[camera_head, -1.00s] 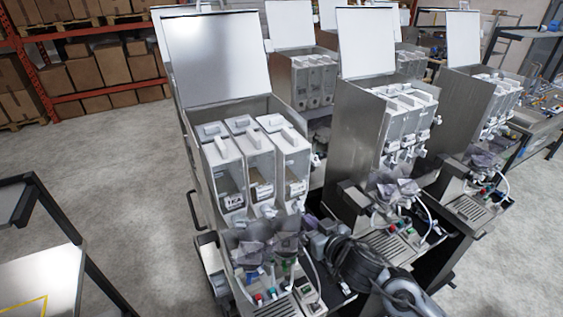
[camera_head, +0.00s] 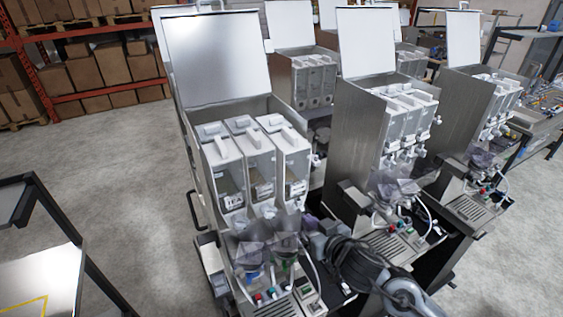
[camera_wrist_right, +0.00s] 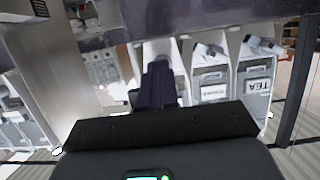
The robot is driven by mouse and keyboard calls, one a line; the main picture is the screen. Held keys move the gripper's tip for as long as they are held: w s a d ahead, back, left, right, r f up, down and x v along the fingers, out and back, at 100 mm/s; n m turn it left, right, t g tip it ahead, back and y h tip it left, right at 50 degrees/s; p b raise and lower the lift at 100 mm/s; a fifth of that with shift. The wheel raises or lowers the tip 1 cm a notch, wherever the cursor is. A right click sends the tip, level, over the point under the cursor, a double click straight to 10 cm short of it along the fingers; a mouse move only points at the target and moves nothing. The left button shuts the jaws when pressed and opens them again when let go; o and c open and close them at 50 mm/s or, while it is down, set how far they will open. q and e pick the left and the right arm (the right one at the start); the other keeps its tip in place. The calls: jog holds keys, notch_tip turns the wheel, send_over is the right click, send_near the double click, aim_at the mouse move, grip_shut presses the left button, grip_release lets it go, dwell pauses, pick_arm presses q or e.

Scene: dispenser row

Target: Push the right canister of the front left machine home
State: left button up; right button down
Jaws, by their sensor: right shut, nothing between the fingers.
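The front left machine (camera_head: 218,180) stands open in the head view, with a white lid raised behind three pale canisters side by side. Its right canister (camera_head: 292,160) has a white handle on top and a label low on its front. In the wrist view, its pale front (camera_wrist_right: 152,52) is partly hidden behind my fingers. My right gripper (camera_wrist_right: 158,82) is shut and empty, its dark fingers pointing at that front; contact cannot be told. In the head view the arm reaches in from the lower right, low before the machine. My left gripper is out of view.
The middle canister (camera_head: 258,165) and left canister (camera_head: 222,170) stand close beside it. Clear hoppers (camera_head: 250,254) and hoses sit below. A second machine (camera_head: 355,135) stands close on the right. Open floor (camera_head: 125,190) lies to the left.

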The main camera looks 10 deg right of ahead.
jog(key=shift+w, duration=0.2)
jog(key=w, duration=0.2)
jog(key=shift+w+a, duration=0.35)
jog(key=shift+a, duration=0.05)
jog(key=shift+w+p, duration=0.1)
jog(key=shift+p, duration=0.2)
dwell(0.3)
